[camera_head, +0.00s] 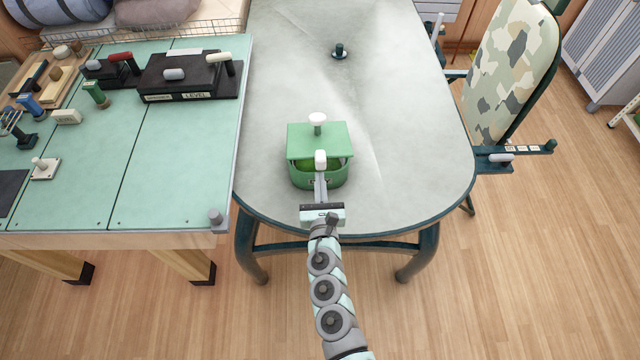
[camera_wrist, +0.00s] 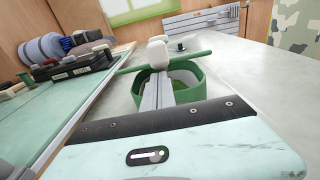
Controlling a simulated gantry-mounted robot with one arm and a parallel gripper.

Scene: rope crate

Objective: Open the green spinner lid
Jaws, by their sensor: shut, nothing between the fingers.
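The green lid (camera_head: 337,139) is a flat square plate with a white knob (camera_head: 317,120) near its far edge. It sits over the far part of the green container (camera_head: 335,180), whose near side is uncovered and shows something green inside. In the wrist view the lid (camera_wrist: 196,55) appears as a thin plate above the container (camera_wrist: 197,88), with a gap below it at the near side. My gripper (camera_head: 320,158) is shut and empty at the lid's near edge. Its pale fingertips (camera_wrist: 157,48) overlap the lid in view; I cannot tell whether they touch it.
The container stands near the front edge of a grey table (camera_head: 410,150). A small dark knobbed piece (camera_head: 339,51) stands farther back. To the left, a green workbench (camera_head: 180,180) holds a black box (camera_head: 190,80) and several small fixtures.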

